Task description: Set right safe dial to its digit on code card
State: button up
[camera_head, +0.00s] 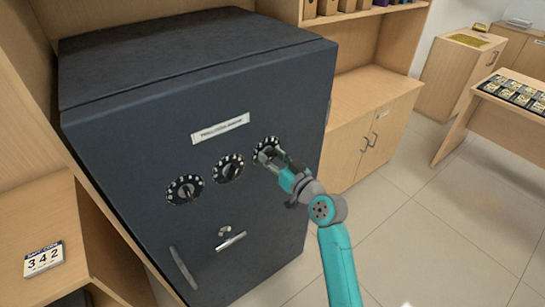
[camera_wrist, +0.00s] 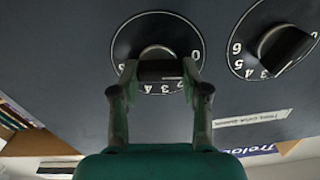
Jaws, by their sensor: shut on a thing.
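The right safe dial (camera_head: 266,149) is a black disc with white digits, the rightmost of a row of three on the dark safe door. My gripper (camera_head: 270,156) is at this dial, its fingers closed around the knob. In the wrist view the right dial (camera_wrist: 192,35) appears upside down, and my gripper (camera_wrist: 160,68) spans its knob (camera_wrist: 157,52). The digits 0, 3 and 4 show beside the fingers; which digit the knob points at is unclear. The code card (camera_head: 43,259) lies on the wooden desk at the lower left and reads 3 4 2.
The middle dial (camera_head: 228,168) is close to the left of my gripper and shows in the wrist view (camera_wrist: 240,48). The left dial (camera_head: 185,189) is farther left. A handle (camera_head: 230,240) and a vertical bar (camera_head: 183,268) stick out lower on the door. Floor (camera_head: 420,240) at the right is clear.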

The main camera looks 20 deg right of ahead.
jog(key=m, duration=0.5)
jog(key=shift+d+m, duration=0.1)
jog(key=shift+m, duration=0.2)
jog(key=shift+d+m, duration=0.1)
jog(key=shift+m, duration=2.1)
jog(key=shift+f, duration=0.1)
jog(key=o, duration=1.1)
jog(key=shift+o, duration=0.2)
jog(key=v, duration=1.2)
